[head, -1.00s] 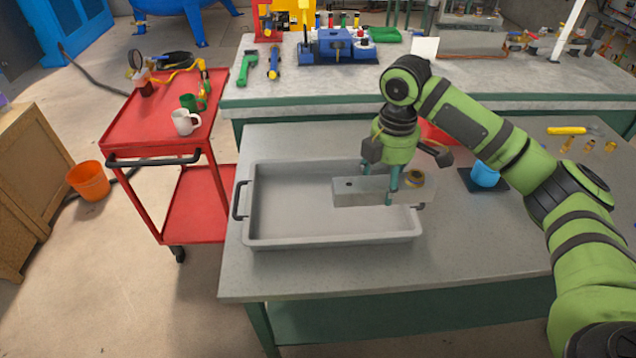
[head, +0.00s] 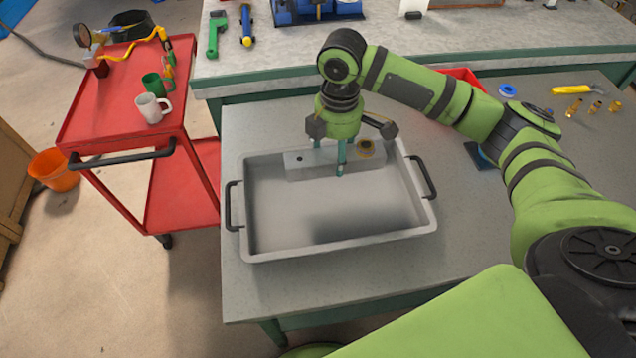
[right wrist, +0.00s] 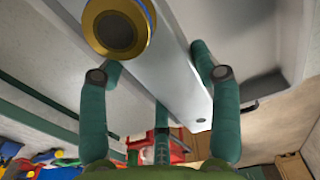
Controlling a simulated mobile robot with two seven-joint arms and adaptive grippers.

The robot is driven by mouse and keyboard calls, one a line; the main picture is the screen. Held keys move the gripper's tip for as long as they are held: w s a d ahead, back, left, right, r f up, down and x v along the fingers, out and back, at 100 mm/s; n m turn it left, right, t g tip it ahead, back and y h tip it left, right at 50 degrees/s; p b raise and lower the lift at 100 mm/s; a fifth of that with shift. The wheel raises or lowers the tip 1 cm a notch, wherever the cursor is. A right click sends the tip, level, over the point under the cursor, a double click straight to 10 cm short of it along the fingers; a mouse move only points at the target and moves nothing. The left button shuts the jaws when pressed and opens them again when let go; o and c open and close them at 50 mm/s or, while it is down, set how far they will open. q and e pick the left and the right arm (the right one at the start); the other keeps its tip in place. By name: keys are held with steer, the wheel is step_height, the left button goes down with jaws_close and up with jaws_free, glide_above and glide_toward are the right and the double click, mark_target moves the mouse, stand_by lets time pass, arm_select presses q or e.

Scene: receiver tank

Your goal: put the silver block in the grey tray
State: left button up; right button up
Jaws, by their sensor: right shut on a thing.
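The silver block (head: 305,170) is a long grey bar with a dark hole near one end and a round brass fitting (head: 365,149) at the other. My right gripper (head: 329,158) points down and is shut across the middle of the block. The block lies level over the far part of the grey tray (head: 340,243); I cannot tell whether it touches the tray floor. In the right wrist view the block (right wrist: 165,60) runs between the teal fingers, with the brass fitting (right wrist: 118,28) close to the camera. My left gripper is not in view.
The tray stands on a grey workbench (head: 245,290) and is otherwise empty, with black handles at both ends. A red cart (head: 110,105) with a white mug (head: 152,108) and a green mug (head: 157,84) stands left. Brass fittings (head: 595,107) lie at the right.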

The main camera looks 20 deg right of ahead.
mark_target(316, 177)
steer(key=a+f, duration=0.1)
steer(key=s+a+f, duration=0.1)
steer(key=a, duration=0.1)
steer(key=a+f, duration=0.1)
steer(key=a, duration=0.1)
steer(key=shift+s+p, duration=0.35)
steer(key=shift+p, duration=0.05)
steer(key=shift+f+p, duration=0.3)
steer(key=shift+f, duration=1.7)
steer(key=o, duration=1.7)
steer(key=shift+s+f, duration=0.1)
steer(key=shift+f, duration=0.05)
step_height(316, 177, up, 12)
steer(key=shift+r+b, duration=0.1)
steer(key=shift+b, duration=0.45)
